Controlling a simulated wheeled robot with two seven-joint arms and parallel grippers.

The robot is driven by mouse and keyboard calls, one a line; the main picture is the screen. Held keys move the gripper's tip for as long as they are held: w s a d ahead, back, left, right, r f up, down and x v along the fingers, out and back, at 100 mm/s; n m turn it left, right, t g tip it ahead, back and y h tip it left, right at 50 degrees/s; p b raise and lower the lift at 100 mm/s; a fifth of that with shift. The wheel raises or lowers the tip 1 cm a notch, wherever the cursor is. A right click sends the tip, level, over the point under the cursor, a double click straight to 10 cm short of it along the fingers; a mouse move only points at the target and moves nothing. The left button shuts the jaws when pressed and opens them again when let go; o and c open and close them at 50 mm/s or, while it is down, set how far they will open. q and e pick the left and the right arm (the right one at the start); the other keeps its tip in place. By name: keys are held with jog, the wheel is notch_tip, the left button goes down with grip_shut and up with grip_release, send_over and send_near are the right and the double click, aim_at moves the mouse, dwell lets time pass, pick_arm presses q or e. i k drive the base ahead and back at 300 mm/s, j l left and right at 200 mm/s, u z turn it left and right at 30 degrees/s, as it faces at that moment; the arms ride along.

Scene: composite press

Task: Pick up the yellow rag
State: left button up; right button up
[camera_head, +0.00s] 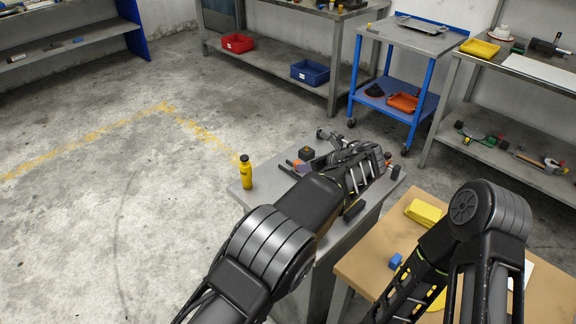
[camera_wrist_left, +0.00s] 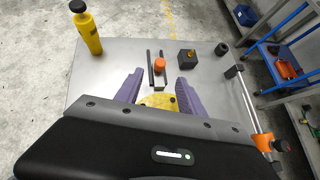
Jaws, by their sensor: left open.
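A yellow patch that looks like the yellow rag (camera_wrist_left: 157,101) lies on the grey metal table, partly hidden by my left gripper's body in the left wrist view. My left gripper (camera_wrist_left: 157,80) is open, its two purple fingers standing on either side of the yellow patch. The fingers hold nothing; whether they touch the rag I cannot tell. In the head view my left arm hides the rag. My right arm reaches down over the brown table, and its gripper is outside the frame.
A yellow bottle (camera_head: 246,172) stands at the grey table's left corner. A black box (camera_wrist_left: 187,62), an orange-topped item (camera_wrist_left: 160,64) and dark rods lie just beyond the fingers. A clamp-like tool (camera_wrist_left: 263,140) is at the right. The brown table (camera_head: 367,262) holds a yellow block (camera_head: 425,212).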

aim_at(427, 215)
jog(key=k+j, duration=0.15)
jog(key=k, duration=0.85)
